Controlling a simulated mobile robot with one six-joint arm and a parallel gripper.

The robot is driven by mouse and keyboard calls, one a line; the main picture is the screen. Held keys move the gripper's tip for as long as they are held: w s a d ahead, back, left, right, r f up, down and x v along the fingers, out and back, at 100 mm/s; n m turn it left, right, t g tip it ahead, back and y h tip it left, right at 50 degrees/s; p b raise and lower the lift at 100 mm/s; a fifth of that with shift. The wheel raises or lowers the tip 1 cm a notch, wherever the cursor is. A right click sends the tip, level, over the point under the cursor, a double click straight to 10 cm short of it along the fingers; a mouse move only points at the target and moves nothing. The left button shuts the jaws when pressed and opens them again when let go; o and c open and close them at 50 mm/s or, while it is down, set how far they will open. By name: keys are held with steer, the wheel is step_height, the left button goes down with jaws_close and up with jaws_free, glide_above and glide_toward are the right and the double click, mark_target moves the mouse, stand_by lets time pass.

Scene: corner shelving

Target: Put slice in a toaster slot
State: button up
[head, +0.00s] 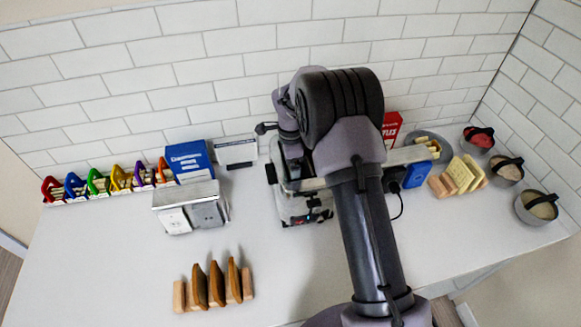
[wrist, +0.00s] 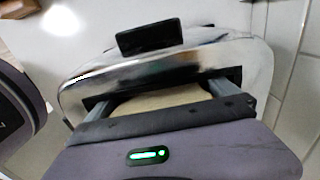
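The chrome toaster (head: 298,207) stands near the back wall, partly behind my arm in the head view. In the wrist view the toaster (wrist: 165,68) fills the middle, with a dark slot and a black block on its far side. A pale slice (wrist: 158,101) lies between my gripper's (wrist: 162,97) two grey fingers, which reach into the slot opening. The slice spans the gap and appears to touch both fingers; its lower part is hidden in the slot. My fingers are hidden in the head view.
A rack of pale slices (head: 462,174) and several bowls (head: 478,139) stand right. A wooden rack holds brown slices (head: 216,284) at front. A silver box (head: 188,207), a blue box (head: 188,160) and a row of coloured holders (head: 97,183) stand left.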

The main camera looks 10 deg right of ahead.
steer(key=shift+n, duration=0.4)
steer(key=r, duration=0.5)
steer(key=r+p, duration=0.1)
steer(key=r, duration=0.4)
steer(key=s+r, duration=0.1)
steer(key=r, duration=0.4)
steer(key=shift+a+r+p, duration=0.1)
steer(key=shift+r+p, duration=0.2)
steer(key=shift+r, duration=0.05)
steer(key=s+a+r+n+t, duration=0.15)
steer(key=s+r+n, duration=0.25)
steer(key=s+r, duration=0.6)
steer(key=s+a+r+n+t+y, duration=0.1)
steer(key=s+n, duration=0.3)
steer(key=s, duration=0.7)
steer(key=s+a+r+n+t+y, duration=0.1)
steer(key=s+n+t, duration=0.2)
steer(key=s, duration=0.8)
steer(key=shift+r+n, duration=0.4)
steer(key=shift+n, duration=0.5)
